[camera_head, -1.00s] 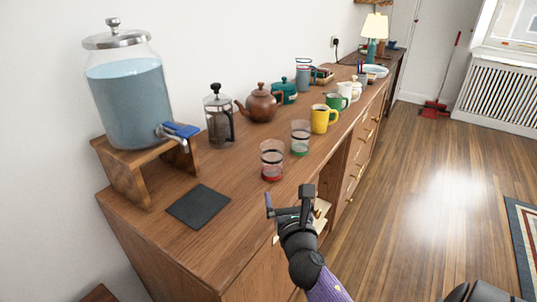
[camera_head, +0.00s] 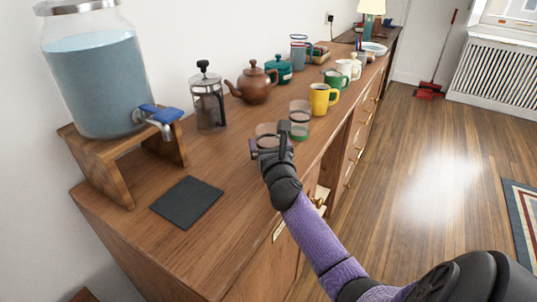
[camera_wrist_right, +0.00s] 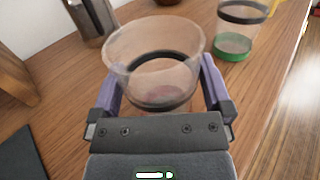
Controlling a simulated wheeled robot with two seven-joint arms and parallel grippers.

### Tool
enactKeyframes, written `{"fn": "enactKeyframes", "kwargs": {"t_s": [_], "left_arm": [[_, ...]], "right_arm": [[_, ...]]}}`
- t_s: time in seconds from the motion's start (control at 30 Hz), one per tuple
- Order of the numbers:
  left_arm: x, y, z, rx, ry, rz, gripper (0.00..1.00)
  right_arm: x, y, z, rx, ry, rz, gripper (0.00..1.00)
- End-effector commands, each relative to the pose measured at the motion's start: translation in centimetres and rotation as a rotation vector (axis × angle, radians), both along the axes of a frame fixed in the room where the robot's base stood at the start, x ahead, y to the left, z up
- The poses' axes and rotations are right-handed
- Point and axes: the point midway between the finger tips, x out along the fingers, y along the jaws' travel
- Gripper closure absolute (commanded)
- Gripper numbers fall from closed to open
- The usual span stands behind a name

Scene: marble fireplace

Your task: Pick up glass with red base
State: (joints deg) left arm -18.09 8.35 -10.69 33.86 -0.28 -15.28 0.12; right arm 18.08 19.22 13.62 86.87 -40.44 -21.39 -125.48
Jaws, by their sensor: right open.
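The glass with the red base (camera_head: 266,130) stands on the wooden counter, mostly hidden behind my right gripper in the head view. Only its clear upper part shows; its red base is hidden. In the right wrist view the clear glass with a black band (camera_wrist_right: 155,60) stands between the two fingers. My right gripper (camera_head: 268,146) is open, with one finger on each side of the glass; I cannot tell whether they touch it. It also shows in the right wrist view (camera_wrist_right: 162,90). My left gripper is not in view.
A glass with a green base (camera_head: 299,120) stands just behind. A yellow mug (camera_head: 320,100), a brown teapot (camera_head: 254,85) and a French press (camera_head: 208,103) stand farther back. A water dispenser (camera_head: 98,80) is at left. A dark square mat (camera_head: 187,202) lies on the counter's clear front.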

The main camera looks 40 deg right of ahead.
Motion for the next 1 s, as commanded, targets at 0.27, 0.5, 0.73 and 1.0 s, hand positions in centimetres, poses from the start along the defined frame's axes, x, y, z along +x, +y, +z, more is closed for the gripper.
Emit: {"fn": "enactKeyframes", "kwargs": {"t_s": [0.27, 0.5, 0.73, 1.0], "left_arm": [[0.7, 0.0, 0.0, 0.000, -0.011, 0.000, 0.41], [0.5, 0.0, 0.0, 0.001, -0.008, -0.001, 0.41], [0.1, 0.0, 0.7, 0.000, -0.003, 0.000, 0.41], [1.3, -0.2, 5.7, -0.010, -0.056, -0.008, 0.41]], "right_arm": [[0.0, 0.0, 0.1, 0.000, 0.000, 0.000, 0.44], [0.0, 0.0, 0.1, -0.001, -0.001, 0.000, 0.89], [-0.1, 0.0, 1.0, -0.002, -0.002, 0.000, 0.90], [-0.1, 0.0, 8.5, -0.005, -0.006, 0.001, 0.90]]}}
